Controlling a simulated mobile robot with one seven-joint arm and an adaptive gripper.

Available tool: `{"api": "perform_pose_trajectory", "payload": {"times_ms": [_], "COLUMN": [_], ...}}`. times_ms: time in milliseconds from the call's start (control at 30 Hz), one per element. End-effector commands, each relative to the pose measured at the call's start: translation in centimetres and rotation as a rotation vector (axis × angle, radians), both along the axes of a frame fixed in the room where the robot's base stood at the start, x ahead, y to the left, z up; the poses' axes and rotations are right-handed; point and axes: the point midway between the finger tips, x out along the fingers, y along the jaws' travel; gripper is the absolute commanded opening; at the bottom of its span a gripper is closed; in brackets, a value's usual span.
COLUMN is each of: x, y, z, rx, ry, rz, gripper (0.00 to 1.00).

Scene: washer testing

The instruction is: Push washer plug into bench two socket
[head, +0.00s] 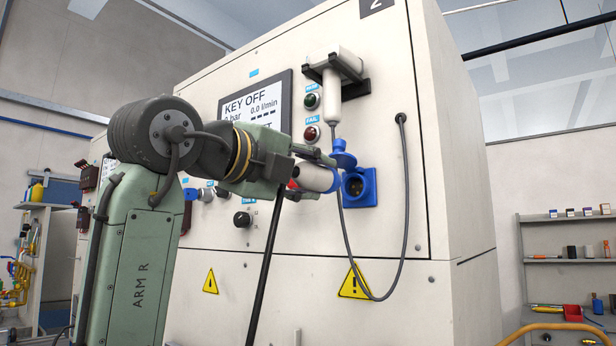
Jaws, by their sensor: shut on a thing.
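The bench two socket (360,187) is a blue square outlet on the front panel of the cream cabinet, its blue lid raised and its round face showing. My gripper (312,176) comes in from the left, shut on the washer plug (318,178), which has a white body and blue parts. The plug is just left of the socket, roughly level with it. It looks apart from the socket, but the exact gap cannot be told from this view. A black cable (264,270) hangs down below my gripper.
A white handheld device (333,75) hangs in a black holder above the socket. Its grey cable (403,240) loops down in front of the panel near the socket. A display (253,105), lamps and a knob (242,219) are on the panel. Shelves (565,260) stand at right.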

Motion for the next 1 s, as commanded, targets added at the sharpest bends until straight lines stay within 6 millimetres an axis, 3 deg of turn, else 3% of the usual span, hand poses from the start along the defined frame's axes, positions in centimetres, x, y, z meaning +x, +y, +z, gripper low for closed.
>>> {"api": "perform_pose_trajectory", "payload": {"times_ms": [500, 1000], "x": [3.8, 4.7], "y": [-2.5, -3.1], "z": [0.0, 0.0], "rx": [0.0, -0.001], "ry": [0.002, 0.001], "rz": [-0.001, 0.0], "gripper": [0.08, 0.08]}}
